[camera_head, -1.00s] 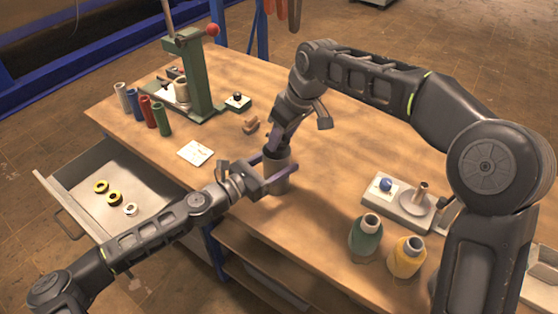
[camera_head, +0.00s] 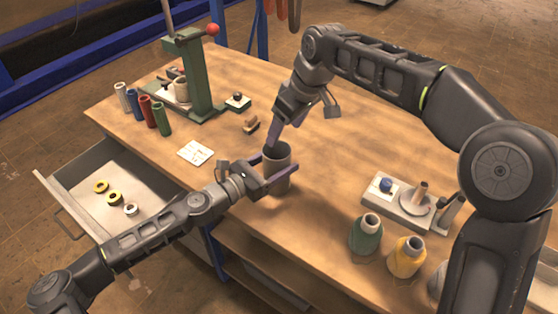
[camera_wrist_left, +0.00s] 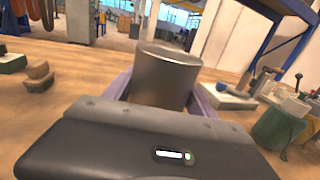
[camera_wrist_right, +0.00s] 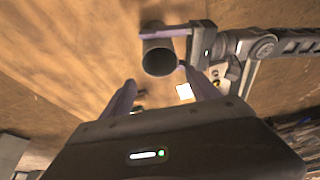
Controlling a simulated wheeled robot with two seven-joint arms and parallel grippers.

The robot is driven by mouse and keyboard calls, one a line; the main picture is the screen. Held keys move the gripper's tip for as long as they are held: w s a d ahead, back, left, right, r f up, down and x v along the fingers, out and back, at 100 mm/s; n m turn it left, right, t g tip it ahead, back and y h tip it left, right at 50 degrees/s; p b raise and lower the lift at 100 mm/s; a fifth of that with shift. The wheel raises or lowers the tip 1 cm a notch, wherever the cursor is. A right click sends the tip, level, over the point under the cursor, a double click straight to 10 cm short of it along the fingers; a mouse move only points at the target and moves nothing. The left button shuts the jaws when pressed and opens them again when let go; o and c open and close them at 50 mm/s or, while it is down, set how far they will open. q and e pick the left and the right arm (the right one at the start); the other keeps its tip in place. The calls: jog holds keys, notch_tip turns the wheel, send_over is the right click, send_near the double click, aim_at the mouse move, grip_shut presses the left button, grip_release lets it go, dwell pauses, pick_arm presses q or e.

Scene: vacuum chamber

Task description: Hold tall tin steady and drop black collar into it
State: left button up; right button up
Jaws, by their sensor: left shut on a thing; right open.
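The tall tin (camera_head: 278,172) is a grey open cylinder standing upright on the workbench; it fills the middle of the left wrist view (camera_wrist_left: 165,78). My left gripper (camera_head: 290,166) is shut around its sides. My right gripper (camera_head: 272,136) is open, just above and behind the tin's mouth. In the right wrist view the tin's round mouth (camera_wrist_right: 159,59) lies beyond the open, empty fingers (camera_wrist_right: 162,90). I cannot make out the black collar in any view; the tin's inside is dark.
The workbench (camera_head: 330,220) is clear around the tin. A white card (camera_head: 195,152) and a brown block (camera_head: 251,124) lie to the left. A green press (camera_head: 195,75) stands behind. An open drawer (camera_head: 75,190) juts out at left.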

jog(key=v, duration=0.8)
jog(key=shift+r, duration=0.3)
pick_arm(q)
jog(key=o, duration=1.5)
jog(key=shift+o, duration=0.2)
jog(key=shift+s+a, duration=0.1)
pick_arm(e)
jog(key=shift+d, duration=0.1)
pick_arm(q)
jog(key=v, duration=1.1)
jog(key=shift+s+a, duration=0.25)
jog(key=shift+a, duration=0.1)
